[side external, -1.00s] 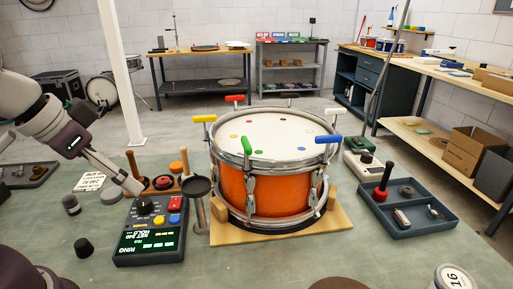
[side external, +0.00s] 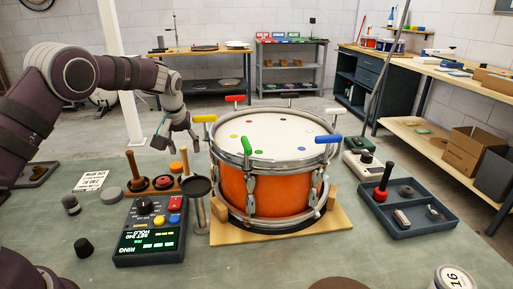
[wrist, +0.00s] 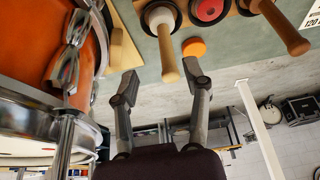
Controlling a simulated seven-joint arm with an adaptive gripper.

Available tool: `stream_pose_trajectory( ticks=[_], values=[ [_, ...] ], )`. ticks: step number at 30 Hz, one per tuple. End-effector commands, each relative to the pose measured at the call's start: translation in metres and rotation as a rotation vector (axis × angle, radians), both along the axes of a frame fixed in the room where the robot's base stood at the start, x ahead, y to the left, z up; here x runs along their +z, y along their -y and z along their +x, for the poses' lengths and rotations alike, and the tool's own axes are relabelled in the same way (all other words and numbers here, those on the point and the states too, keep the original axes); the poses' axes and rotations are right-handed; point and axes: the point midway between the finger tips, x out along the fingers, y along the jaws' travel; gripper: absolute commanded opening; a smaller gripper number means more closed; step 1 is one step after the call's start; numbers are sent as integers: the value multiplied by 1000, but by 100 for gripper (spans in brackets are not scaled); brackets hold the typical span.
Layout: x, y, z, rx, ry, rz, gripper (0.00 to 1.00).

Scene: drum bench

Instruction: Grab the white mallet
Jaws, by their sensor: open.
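The white mallet (wrist: 161,17) stands head down in a dark round seat, its wooden handle rising toward the wrist camera. In the side external view its handle (side external: 185,160) shows at the right end of the wooden rack, and its head is hidden or too small to make out. My gripper (side external: 177,145) is open and empty above that end of the rack, its fingers pointing down. In the wrist view the handle's end lies in the gap between my fingertips (wrist: 160,84). I cannot tell whether the fingers are level with the handle.
An orange drum (side external: 238,190) with coloured T-handles stands close on the right. The rack also has a red piece (side external: 163,182) and another wooden handle (side external: 133,164). An orange disc (side external: 176,167) lies behind the rack. A control box (side external: 150,235) and a dark-topped stand (side external: 198,187) are in front.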

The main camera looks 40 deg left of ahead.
Motion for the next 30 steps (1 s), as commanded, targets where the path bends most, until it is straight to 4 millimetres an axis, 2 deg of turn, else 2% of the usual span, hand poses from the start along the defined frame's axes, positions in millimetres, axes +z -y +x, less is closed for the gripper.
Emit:
stream_pose_trajectory(
  ticks=[12, 15, 21, 30],
  values=[
    [-65, -20, 8, -1, 0, 0, 47],
    [-72, -22, 10, -2, 1, 1, 47],
    [-72, -22, 11, -2, 1, 1, 47],
    [-71, -22, 11, -2, 1, 1, 8]
  ],
)
